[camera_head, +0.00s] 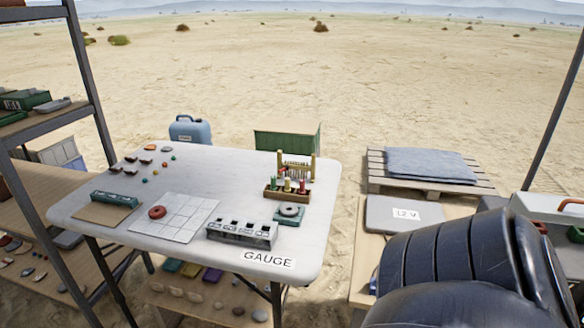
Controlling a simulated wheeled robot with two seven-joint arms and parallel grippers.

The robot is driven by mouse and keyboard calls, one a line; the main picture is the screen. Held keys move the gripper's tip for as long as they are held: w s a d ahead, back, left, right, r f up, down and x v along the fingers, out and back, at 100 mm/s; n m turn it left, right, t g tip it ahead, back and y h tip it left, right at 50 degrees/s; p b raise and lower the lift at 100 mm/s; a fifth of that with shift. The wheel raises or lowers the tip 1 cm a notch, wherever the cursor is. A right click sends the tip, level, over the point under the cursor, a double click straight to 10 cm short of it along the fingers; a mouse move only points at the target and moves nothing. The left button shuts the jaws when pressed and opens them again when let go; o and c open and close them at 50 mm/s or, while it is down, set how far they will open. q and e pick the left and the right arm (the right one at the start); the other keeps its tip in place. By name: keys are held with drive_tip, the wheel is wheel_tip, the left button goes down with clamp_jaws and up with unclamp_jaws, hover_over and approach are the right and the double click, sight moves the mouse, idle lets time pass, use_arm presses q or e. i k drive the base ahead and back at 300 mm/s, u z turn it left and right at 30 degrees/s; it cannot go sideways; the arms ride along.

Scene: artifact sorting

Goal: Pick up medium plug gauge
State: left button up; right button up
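A small wooden holder (272,194) stands at the back right of the white table (105,222). Several upright pieces with coloured handles stand in it, among them a red one (302,186) and a pale yellow one (287,184). They look like plug gauges, but they are too small for me to tell which is the medium one. Neither of my grippers shows in this view. A dark segmented part at the lower right looks like part of my own arm, well apart from the table.
A pegged wooden rack (297,160) stands behind the holder, and a green-grey block with a ring (289,212) in front. A long metal block (241,233), a white tiled board (186,226) and a green case (115,199) lie nearer. The table's middle is mostly clear.

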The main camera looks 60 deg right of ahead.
sight(287, 189)
drive_tip(key=z, duration=0.7)
drive_tip(key=i, duration=0.75)
drive_tip(key=z, duration=0.7)
